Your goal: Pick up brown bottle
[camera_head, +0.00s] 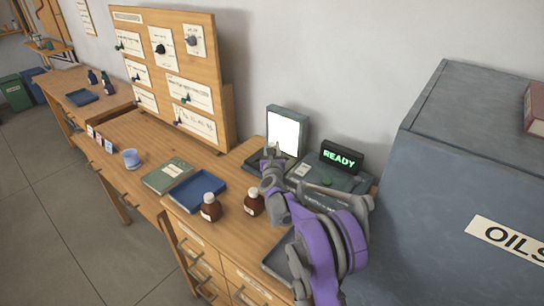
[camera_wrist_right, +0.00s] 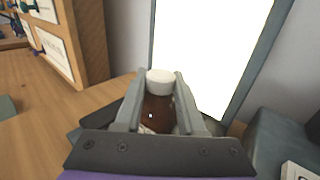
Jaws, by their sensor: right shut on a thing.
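My right gripper (camera_head: 270,156) is in front of the lit white panel. In the right wrist view its two fingers (camera_wrist_right: 159,85) are shut on a brown bottle (camera_wrist_right: 157,113) with a white cap, upright between them. In the head view this held bottle is hidden or too small to make out. Two other brown bottles with pale caps stand on the wooden desk: one at the left (camera_head: 210,210) and one at the right (camera_head: 254,204), close to my right arm. My left gripper is not in view.
The white panel (camera_head: 284,133) and a device with a green READY display (camera_head: 341,157) stand behind my gripper. A grey OILS cabinet (camera_head: 460,190) blocks the right.

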